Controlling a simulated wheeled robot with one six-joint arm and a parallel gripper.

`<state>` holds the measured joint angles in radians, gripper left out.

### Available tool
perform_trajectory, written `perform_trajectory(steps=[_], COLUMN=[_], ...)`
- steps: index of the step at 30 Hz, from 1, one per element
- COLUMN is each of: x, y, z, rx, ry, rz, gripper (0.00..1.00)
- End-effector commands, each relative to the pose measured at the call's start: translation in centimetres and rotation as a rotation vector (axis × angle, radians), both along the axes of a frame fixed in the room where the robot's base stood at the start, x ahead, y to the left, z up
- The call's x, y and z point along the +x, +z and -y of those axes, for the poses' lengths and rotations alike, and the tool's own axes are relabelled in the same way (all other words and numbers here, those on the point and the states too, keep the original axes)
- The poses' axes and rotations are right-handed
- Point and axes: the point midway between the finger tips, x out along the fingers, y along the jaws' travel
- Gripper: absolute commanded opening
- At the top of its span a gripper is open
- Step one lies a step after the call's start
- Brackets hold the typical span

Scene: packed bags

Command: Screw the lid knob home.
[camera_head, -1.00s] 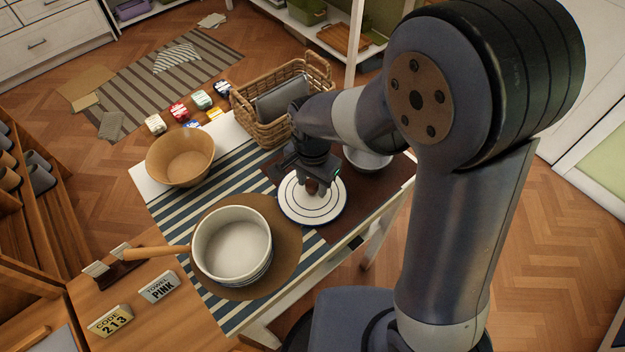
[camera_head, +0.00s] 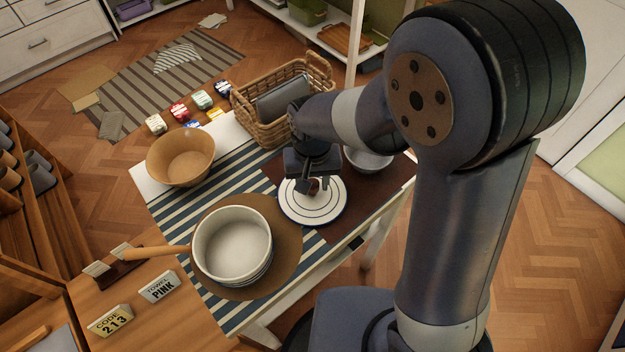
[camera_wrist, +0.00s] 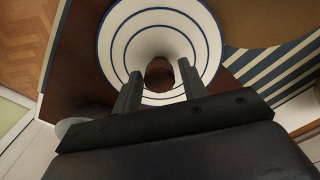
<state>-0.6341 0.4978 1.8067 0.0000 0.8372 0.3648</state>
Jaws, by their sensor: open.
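The lid (camera_head: 324,211) is white with dark rings and lies on the table, to the right of the white pot (camera_head: 232,245). It also shows in the wrist view (camera_wrist: 121,40). The brown knob (camera_wrist: 159,73) is at the lid's centre. My gripper (camera_head: 313,187) is over the lid. In the wrist view its two fingers (camera_wrist: 159,88) are apart, one on each side of the knob, with gaps showing. I cannot tell how far the knob is screwed in.
A wooden bowl (camera_head: 180,158), a wicker basket (camera_head: 262,128) and a grey bowl (camera_head: 368,160) stand around the lid. The pot's wooden handle (camera_head: 157,253) points left. Small signs (camera_head: 110,321) stand at the front left.

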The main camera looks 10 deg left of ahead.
Motion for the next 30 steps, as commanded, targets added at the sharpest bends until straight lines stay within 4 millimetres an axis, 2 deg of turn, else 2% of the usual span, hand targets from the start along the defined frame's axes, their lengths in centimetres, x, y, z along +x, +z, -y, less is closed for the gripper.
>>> perform_trajectory(steps=[7, 15, 23, 30], x=[-0.01, -0.03, -0.03, -0.03], y=[0.00, 0.01, 0.01, 0.01], z=[-0.03, -0.06, -0.06, -0.06], rx=[0.000, 0.000, 0.000, 0.000], ry=[0.116, 0.348, 0.374, 0.372], rz=[0.000, 0.000, 0.000, 0.000], gripper=[0.40, 0.40, 0.40, 0.21])
